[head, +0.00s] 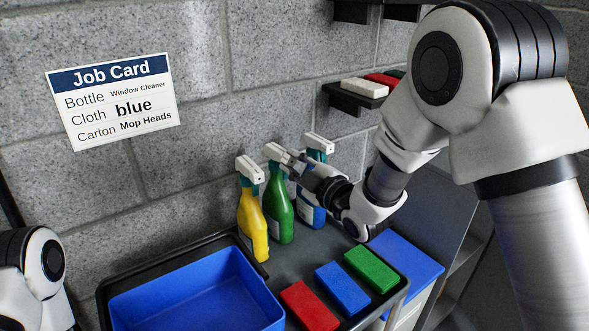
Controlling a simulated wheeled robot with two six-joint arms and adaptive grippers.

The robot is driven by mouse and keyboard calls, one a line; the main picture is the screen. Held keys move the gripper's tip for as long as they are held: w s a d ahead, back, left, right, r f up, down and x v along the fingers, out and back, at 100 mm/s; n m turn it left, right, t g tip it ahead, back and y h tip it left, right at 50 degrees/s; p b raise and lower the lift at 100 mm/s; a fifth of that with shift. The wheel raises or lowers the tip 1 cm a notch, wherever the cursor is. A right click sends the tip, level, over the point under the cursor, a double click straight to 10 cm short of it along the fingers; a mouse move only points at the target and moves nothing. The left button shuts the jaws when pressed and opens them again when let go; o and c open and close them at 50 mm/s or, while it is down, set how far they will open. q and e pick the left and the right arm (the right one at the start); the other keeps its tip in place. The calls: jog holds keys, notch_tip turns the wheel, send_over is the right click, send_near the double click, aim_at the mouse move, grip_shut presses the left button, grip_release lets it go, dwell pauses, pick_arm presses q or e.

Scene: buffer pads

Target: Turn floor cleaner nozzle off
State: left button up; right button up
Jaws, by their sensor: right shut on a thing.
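Three spray bottles with white and teal heads stand in a row against the wall: a yellow bottle (252,222), a green bottle (278,210) and a blue bottle (313,213). Their labels are too small or turned away to read, so I cannot tell which is the floor cleaner. My right gripper (289,160) reaches in from the right and is shut at the white nozzle (274,151) of the green bottle. The gripper and wrist partly hide the blue bottle. The green bottle stands upright. My left gripper is out of view; only part of that arm shows at lower left.
A blue bin (195,262) stands at the front left of the dark cart top. Red (310,306), blue (343,288) and green (371,268) pads lie to its right. A wall shelf (349,99) holds coloured blocks. A job card (112,101) hangs on the wall.

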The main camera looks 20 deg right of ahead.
jog(key=shift+f+n+b, duration=0.15)
jog(key=shift+n+b, duration=1.45)
jog(key=shift+n, duration=0.3)
jog(key=shift+n+b, duration=1.65)
jog(key=shift+n, duration=0.25)
jog(key=o, duration=0.6)
jog(key=b+v, duration=0.2)
jog(key=v, duration=0.5)
